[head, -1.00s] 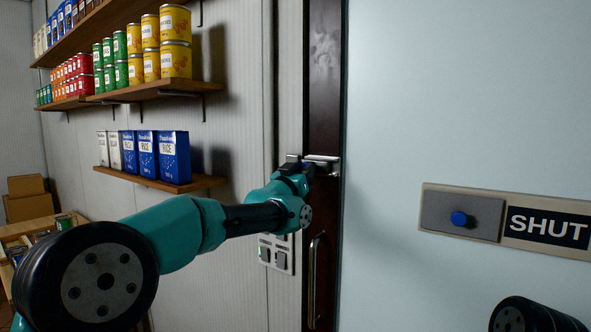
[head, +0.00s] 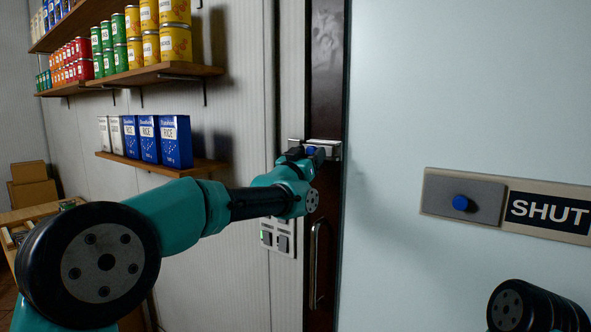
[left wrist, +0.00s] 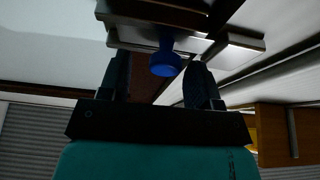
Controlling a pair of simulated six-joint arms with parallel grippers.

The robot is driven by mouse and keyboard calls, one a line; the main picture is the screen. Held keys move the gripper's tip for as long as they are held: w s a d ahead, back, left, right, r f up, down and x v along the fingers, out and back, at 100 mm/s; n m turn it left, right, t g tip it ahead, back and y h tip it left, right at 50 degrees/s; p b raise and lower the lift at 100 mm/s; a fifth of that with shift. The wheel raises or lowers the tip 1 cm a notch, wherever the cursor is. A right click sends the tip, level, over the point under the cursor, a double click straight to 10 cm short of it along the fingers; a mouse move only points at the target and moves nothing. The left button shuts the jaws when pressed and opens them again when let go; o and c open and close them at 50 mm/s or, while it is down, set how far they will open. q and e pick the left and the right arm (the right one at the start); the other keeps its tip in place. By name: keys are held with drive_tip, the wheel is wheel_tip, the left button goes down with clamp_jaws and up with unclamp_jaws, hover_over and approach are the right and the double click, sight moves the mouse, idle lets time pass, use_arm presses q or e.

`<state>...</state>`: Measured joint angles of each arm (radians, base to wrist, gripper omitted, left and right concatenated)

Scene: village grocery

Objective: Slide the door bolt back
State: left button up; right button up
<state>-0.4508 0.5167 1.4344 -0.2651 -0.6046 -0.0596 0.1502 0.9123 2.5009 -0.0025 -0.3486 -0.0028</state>
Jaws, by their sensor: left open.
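The metal door bolt (head: 325,145) is mounted across a dark upright strip with a handle below it. It also shows at the top of the left wrist view (left wrist: 235,40). Its blue knob (left wrist: 165,60) sticks out toward my left gripper. My left gripper (head: 306,154) is at the bolt, with the bolt partly hidden behind it. In the left wrist view, the left gripper's fingers (left wrist: 160,78) are open, one on each side of the knob. I cannot tell whether either finger touches it. My right gripper is out of view.
A "SHUT" sign (head: 548,210) and a grey plate with a blue button (head: 460,203) are on the pale panel at right. A metal handle (head: 315,265) and switch panel (head: 280,238) are below the bolt. Shelves (head: 165,160) of tins and rice boxes line the left wall.

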use_arm(q)
drive_tip(key=v, duration=1.7)
drive_tip(key=shift+s, duration=0.1)
drive_tip(key=a+f+n+g+y, duration=0.2)
drive_tip(key=a+f+g+y, duration=0.15)
drive_tip(key=f, duration=1.75)
drive_tip(key=a+f+n+g+y, duration=0.25)
drive_tip(key=f+g, duration=0.25)
drive_tip(key=f, duration=1.6)
drive_tip(key=s+a+f+n+g, duration=0.1)
drive_tip(key=s+f+g, duration=0.4)
drive_tip(key=s+f, duration=0.7)
drive_tip(key=s+a+f+n+g+y, duration=0.1)
drive_tip(key=s+a+f+g, duration=0.3)
drive_tip(key=s+f, duration=0.9)
drive_tip(key=shift+s+a+f+n+g, duration=0.25)
drive_tip(key=shift+s+n+g, duration=0.3)
drive_tip(key=shift+s+g, duration=0.35)
